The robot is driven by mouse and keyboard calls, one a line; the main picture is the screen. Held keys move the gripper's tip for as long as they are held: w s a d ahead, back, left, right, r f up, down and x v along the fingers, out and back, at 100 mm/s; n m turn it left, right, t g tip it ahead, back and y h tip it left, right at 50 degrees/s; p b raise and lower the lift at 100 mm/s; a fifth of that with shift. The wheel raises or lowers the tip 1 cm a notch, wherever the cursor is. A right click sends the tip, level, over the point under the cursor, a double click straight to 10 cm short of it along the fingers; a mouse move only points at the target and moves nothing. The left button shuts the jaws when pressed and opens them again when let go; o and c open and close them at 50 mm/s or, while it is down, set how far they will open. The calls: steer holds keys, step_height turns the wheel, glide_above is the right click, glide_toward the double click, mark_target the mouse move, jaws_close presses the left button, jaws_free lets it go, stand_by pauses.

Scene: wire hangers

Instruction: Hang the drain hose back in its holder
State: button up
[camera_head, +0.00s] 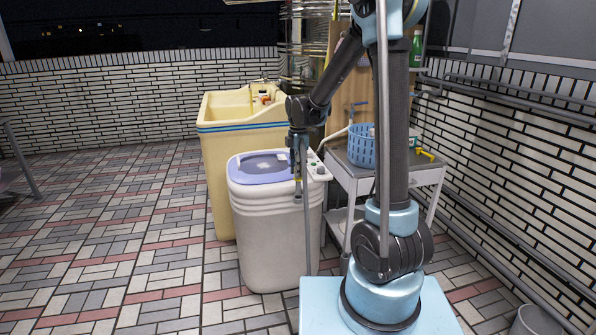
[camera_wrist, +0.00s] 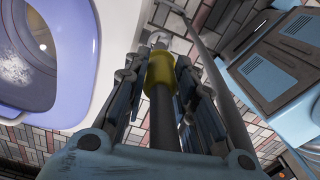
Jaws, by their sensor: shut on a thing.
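The drain hose is grey; in the head view a length of it (camera_head: 307,235) hangs down along the right front of the white washing machine (camera_head: 265,240). My gripper (camera_head: 298,178) is beside the machine's purple lid (camera_head: 262,167), pointing down. In the wrist view my gripper (camera_wrist: 158,85) is shut around a dark tube with a yellow collar (camera_wrist: 160,72), which looks like the hose's end. A grey length (camera_wrist: 215,75) runs past the right finger. I cannot clearly make out the holder.
A yellow sink tub (camera_head: 225,150) stands behind the washer. A metal side table (camera_head: 345,170) with a blue basket (camera_head: 362,147) is to the right, close to my arm. A grey bucket (camera_head: 540,320) is at lower right. The tiled floor at left is clear.

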mark_target(298, 194)
steer(key=shift+f, duration=4.1)
steer(key=o, duration=1.1)
steer(key=shift+o, duration=0.2)
step_height(298, 194, up, 12)
steer(key=shift+f, duration=0.1)
